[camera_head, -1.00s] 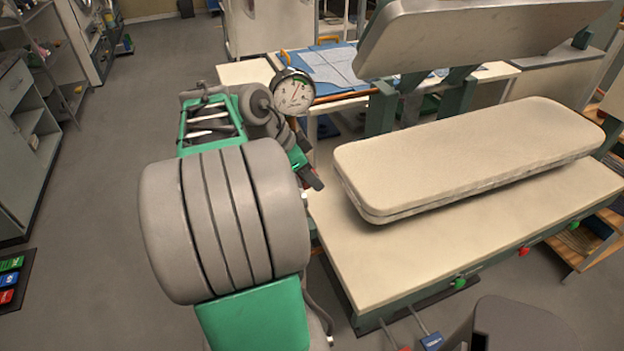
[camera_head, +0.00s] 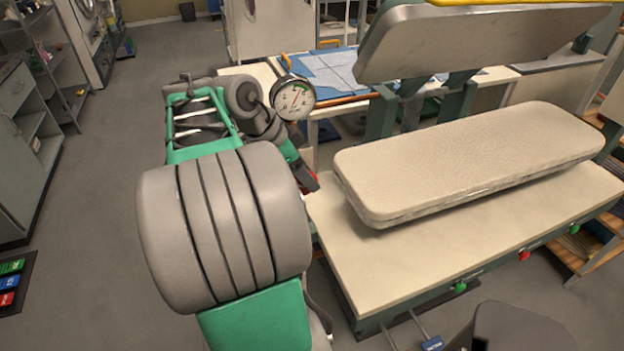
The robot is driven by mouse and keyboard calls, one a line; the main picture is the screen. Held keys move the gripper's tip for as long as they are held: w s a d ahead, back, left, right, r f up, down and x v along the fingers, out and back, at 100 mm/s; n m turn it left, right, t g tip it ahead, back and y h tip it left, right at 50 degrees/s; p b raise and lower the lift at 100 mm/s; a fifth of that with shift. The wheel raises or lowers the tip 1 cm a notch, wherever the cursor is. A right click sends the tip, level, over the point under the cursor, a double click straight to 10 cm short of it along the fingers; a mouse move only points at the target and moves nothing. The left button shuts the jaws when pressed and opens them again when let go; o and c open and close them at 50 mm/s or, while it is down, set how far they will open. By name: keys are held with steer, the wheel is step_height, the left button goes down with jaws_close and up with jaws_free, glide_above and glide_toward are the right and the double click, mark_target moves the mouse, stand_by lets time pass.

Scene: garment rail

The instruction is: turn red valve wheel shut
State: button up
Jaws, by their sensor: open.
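My arm reaches forward, and my gripper (camera_head: 303,177) is beside the left end of the ironing press, below the round pressure gauge (camera_head: 293,97). Its dark fingers show only in part and look open. A small red patch, likely the red valve wheel (camera_head: 309,178), shows right at the fingertips. Most of it is hidden behind my gripper and arm. I cannot tell whether the fingers touch it or sit around its rim.
The press's padded board (camera_head: 470,160) and cream table (camera_head: 420,255) lie just right of my gripper, with the raised press head (camera_head: 470,40) above. A table with blue cloth (camera_head: 335,70) stands behind.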

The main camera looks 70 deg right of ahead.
steer(key=v, duration=0.4)
steer(key=shift+r+p, duration=0.1)
steer(key=shift+p, duration=0.2)
